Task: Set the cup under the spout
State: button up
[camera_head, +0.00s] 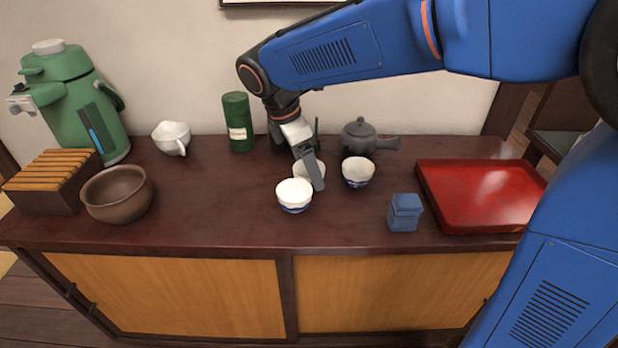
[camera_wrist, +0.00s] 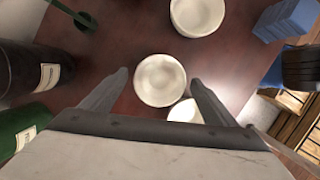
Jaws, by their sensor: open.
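Three white cups stand upright on the dark wooden counter: a front cup (camera_head: 294,196), a cup on the right (camera_head: 358,172) and a rear cup (camera_head: 304,168) partly hidden by my gripper (camera_head: 312,180). In the wrist view, the open fingers of my gripper (camera_wrist: 158,78) flank the rear cup (camera_wrist: 160,80), with gaps on both sides. The front cup (camera_wrist: 184,111) is partly covered by a finger, and the right cup (camera_wrist: 197,14) is beyond. A green air pot (camera_head: 72,105) with a spout (camera_head: 20,103) stands at the far left.
A brown bowl (camera_head: 118,195), a slatted wooden box (camera_head: 52,182) and a white pitcher (camera_head: 171,138) are on the left. A green canister (camera_head: 238,122) and dark teapot (camera_head: 360,137) stand behind. A blue box (camera_head: 405,212) and red tray (camera_head: 485,190) are right. The counter's centre-left is clear.

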jog(key=shift+c, duration=0.7)
jog(key=c, duration=1.1)
jog(key=shift+c, duration=0.2)
notch_tip(320, 180, up, 10)
